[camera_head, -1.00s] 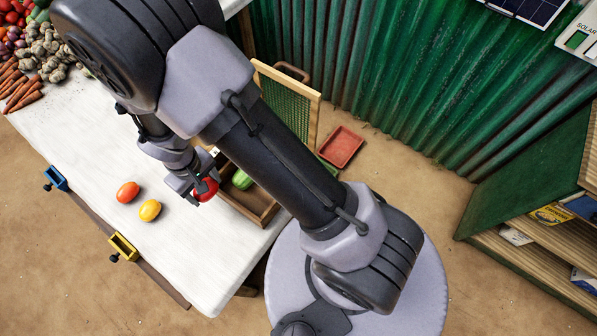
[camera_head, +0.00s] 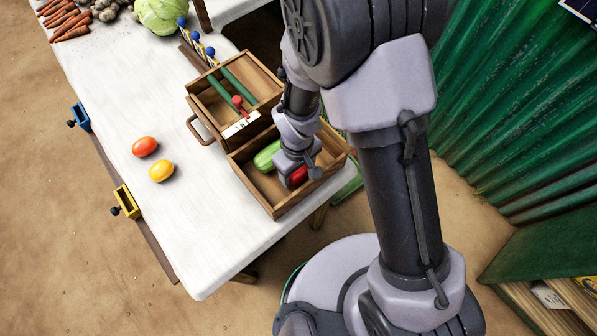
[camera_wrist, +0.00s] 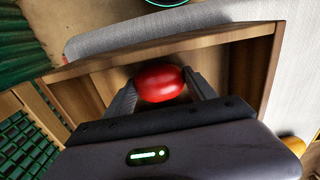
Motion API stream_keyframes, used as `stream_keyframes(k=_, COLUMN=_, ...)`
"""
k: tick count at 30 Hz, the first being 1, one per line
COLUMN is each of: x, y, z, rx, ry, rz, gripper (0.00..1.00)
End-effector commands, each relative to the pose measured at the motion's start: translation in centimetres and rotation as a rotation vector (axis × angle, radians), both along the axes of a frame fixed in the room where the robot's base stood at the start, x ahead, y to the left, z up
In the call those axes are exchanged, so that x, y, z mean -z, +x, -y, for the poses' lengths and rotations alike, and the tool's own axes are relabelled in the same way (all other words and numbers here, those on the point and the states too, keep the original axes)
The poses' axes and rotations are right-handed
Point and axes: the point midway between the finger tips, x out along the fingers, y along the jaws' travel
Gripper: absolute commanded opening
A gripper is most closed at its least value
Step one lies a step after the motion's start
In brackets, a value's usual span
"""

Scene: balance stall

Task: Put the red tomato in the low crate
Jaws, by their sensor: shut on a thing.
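The red tomato (camera_head: 299,176) is held between the fingers of my gripper (camera_head: 296,181), over the right part of the low wooden crate (camera_head: 281,205). In the wrist view the tomato (camera_wrist: 160,83) sits between the two fingertips (camera_wrist: 162,86), with the crate's wooden wall (camera_wrist: 190,42) behind it. I cannot tell whether the tomato touches the crate floor. A green vegetable (camera_head: 266,155) lies in the crate, left of my gripper. My wrist hides part of the crate.
A divided wooden box (camera_head: 262,83) with a handle and green bars adjoins the crate. An orange-red tomato (camera_head: 145,146) and a yellow one (camera_head: 162,170) lie on the white table (camera_head: 190,235). Blue (camera_head: 81,117) and yellow (camera_head: 126,201) clamps line its edge.

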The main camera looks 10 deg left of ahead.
Motion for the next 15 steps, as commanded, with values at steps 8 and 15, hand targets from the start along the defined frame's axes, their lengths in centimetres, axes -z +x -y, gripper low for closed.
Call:
stream_keyframes(k=8, x=0.39, y=0.04, z=-0.02, rx=0.001, ry=0.001, rz=0.001, gripper=0.21)
stream_keyframes(k=15, x=0.48, y=0.03, z=-0.01, rx=0.001, ry=0.001, rz=0.001, gripper=0.86)
